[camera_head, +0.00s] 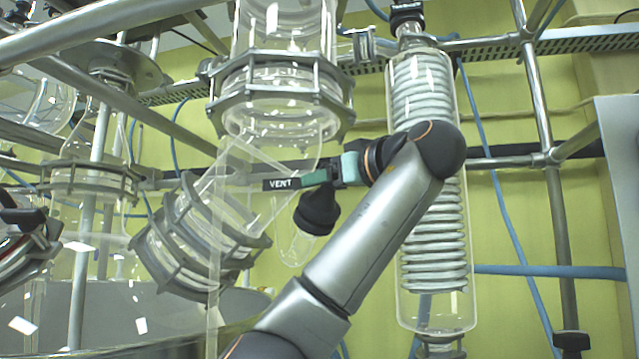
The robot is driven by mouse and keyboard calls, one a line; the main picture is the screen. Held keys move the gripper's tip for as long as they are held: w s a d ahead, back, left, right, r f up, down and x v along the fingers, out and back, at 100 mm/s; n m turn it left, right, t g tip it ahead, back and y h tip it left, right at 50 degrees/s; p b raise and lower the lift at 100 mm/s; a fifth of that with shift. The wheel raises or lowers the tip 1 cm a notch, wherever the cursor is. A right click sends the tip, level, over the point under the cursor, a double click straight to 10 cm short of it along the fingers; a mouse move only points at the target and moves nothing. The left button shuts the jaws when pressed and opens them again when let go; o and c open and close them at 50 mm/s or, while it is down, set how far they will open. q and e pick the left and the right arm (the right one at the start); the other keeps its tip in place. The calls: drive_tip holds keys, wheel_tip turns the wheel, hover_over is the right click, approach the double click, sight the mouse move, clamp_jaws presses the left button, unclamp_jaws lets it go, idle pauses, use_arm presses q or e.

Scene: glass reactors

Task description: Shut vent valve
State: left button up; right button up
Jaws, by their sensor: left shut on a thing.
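The vent valve's black label reading VENT (281,184) sits at the centre, beside a green handle part (315,178). My left gripper (338,172) reaches up from the bottom centre and points left. It is shut on the green handle, and its fingers partly hide where they meet it. A black cap (318,208) hangs tilted just below the handle, above a clear glass piece. How far the valve is turned cannot be told. My right gripper is not in view.
A tall glass coil condenser (435,285) stands right behind my forearm. A large clamped glass flange (275,85) is above the valve, and a tilted clamped flange (195,240) is to its left. Steel rods (555,190) and blue hoses (560,271) cross the right side.

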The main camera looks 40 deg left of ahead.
use_arm(q)
drive_tip(key=shift+c, duration=0.6)
